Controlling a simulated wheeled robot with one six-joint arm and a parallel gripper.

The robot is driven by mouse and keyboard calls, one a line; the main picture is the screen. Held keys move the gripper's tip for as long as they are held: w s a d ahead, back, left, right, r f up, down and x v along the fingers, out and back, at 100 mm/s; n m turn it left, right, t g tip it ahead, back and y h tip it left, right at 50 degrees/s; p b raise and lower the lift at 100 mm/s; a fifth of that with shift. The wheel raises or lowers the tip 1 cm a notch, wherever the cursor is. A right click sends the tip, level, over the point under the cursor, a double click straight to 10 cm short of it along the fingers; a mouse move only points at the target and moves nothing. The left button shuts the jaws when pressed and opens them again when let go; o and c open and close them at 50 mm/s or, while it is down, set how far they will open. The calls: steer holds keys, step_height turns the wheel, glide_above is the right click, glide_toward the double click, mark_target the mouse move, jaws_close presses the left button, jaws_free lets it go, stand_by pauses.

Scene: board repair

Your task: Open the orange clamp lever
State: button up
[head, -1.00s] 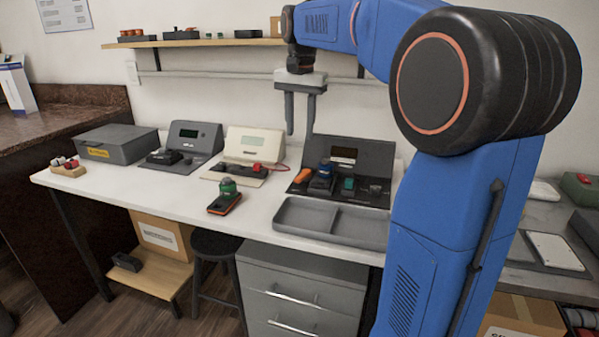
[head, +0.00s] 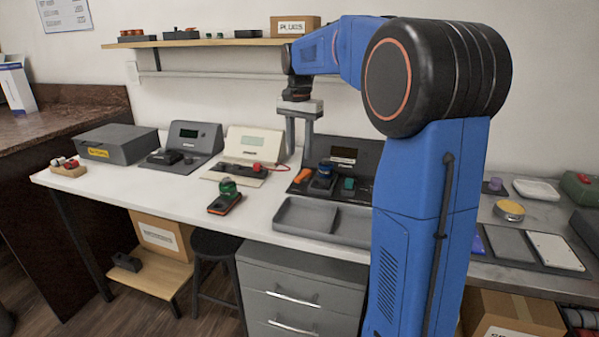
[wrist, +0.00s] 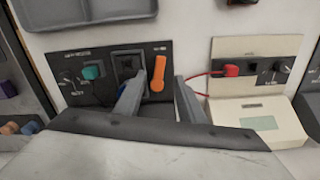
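The orange clamp lever (head: 302,175) is on the left part of the black console (head: 364,155) at the back of the white bench. In the wrist view the orange lever (wrist: 158,73) lies lengthwise on the console's black panel (wrist: 105,62), beside a dark square socket (wrist: 127,64). My gripper (head: 299,156) is open and empty, pointing down above the lever. In the wrist view my gripper's two fingers (wrist: 158,83) stand wide apart, one on each side of the lever. They appear apart from it; the exact height gap cannot be told. A blue part near the socket is mostly hidden by one finger.
A blue-topped part (head: 324,173) and a teal button (head: 348,184) sit right of the lever. A cream console (head: 253,145) with a red plug and cable stands to the left.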

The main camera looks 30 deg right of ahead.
mark_target(300, 177)
step_height(300, 177, down, 8)
steer(key=shift+f, duration=0.15)
stand_by(0.4)
jaws_close()
